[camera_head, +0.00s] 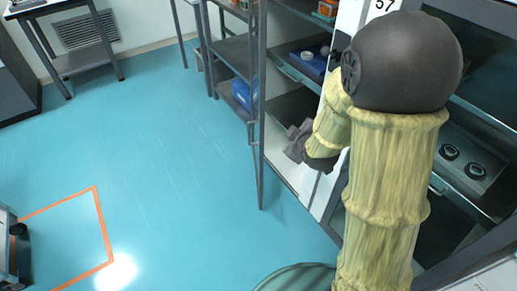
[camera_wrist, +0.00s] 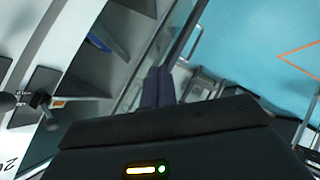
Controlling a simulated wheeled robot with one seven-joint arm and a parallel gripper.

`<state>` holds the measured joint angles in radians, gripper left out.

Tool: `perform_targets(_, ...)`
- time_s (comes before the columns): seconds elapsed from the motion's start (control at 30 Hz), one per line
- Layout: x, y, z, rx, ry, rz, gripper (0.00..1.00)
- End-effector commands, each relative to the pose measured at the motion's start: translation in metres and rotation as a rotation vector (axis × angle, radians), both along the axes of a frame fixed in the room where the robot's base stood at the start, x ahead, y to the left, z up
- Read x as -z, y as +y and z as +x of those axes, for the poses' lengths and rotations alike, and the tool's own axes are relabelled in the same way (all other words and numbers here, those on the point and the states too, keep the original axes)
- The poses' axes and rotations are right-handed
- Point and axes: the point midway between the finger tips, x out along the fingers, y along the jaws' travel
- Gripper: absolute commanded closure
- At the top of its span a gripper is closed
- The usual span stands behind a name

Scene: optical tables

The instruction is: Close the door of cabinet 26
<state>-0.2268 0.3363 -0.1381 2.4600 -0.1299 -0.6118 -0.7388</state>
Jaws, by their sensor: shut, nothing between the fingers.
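A tall glass door (camera_head: 260,100) with a thin dark frame stands open beside the cabinet (camera_head: 340,22), with a small handle on its outer edge. In the wrist view the door frame (camera_wrist: 186,32) runs up past the fingertips. My gripper (camera_head: 290,143) is shut and empty, just right of the door's edge in the head view. Its dark fingers show together in the wrist view (camera_wrist: 158,80). I cannot tell whether they touch the door. A digit "2" (camera_wrist: 10,163) shows at the lower left of the wrist view; the rest of that label is cut off.
A label "57" (camera_head: 384,6) is on a white panel at the top. Shelves with blue items (camera_head: 310,62) and a drawer with round dark parts (camera_head: 470,165) are behind my arm. A rack (camera_head: 232,55) stands beyond the door.

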Motion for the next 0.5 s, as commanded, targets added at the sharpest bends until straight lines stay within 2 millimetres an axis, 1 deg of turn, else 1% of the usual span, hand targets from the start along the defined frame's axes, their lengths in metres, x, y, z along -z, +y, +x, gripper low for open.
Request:
perform_targets(0.03, 0.027, 0.007, 0.007, -0.044, -0.043, -0.032, 1.0)
perform_targets(0.2, 0.063, 0.03, 0.028, -0.188, -0.22, -0.149, 1.0)
perform_targets(0.3, 0.083, 0.044, 0.037, -0.265, -0.327, -0.219, 1.0)
perform_targets(0.5, 0.124, 0.075, 0.048, -0.402, -0.551, -0.36, 1.0)
